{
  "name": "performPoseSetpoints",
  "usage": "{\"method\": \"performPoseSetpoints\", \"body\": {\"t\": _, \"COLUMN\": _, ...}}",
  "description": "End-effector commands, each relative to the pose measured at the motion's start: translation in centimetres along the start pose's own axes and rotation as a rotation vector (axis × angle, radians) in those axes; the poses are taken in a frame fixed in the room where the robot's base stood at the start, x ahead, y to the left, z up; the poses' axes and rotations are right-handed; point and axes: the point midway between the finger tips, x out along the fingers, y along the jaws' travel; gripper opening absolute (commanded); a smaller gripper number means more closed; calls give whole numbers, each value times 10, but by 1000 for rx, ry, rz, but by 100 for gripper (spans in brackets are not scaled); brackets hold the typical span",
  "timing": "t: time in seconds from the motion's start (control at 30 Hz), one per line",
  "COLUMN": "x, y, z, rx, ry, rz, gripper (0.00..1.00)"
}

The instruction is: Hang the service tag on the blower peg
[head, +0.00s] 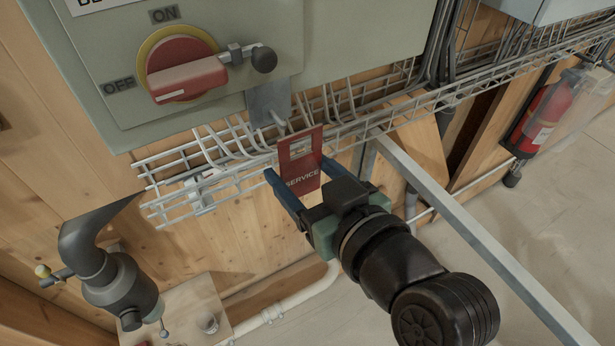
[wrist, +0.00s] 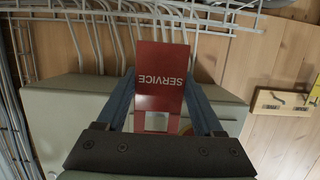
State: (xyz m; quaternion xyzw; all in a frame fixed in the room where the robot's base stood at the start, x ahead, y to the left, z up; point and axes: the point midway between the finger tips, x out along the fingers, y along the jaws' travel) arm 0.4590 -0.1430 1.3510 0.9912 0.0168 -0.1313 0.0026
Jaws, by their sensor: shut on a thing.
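The red service tag (head: 305,170), marked SERVICE and with a rectangular window near its upper edge, is held upright between the blue fingers of my gripper (head: 298,168). The tag also shows in the wrist view (wrist: 158,86), upside down, between the fingers of my gripper (wrist: 160,76). A short grey peg (head: 281,122) sticks out from a small grey plate (head: 266,104) under the switch box. In the head view the window is just below and right of the peg, and the two look apart; I cannot tell the depth between them. The peg cannot be made out in the wrist view.
The grey-green switch box (head: 117,62) carries a red rotary handle (head: 187,79) and a black knob (head: 264,59). A wire cable tray (head: 178,211) runs close behind the tag. A grey rail (head: 470,232) slopes down to the right. A fire extinguisher (head: 543,114) hangs far right.

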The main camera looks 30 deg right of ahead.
Motion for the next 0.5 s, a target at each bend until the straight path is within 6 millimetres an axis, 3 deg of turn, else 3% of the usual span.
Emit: {"method": "performPoseSetpoints", "body": {"t": 0.5, "x": 31, "y": -1, "z": -6, "rx": 0, "ry": 0, "rz": -2, "gripper": 17}}
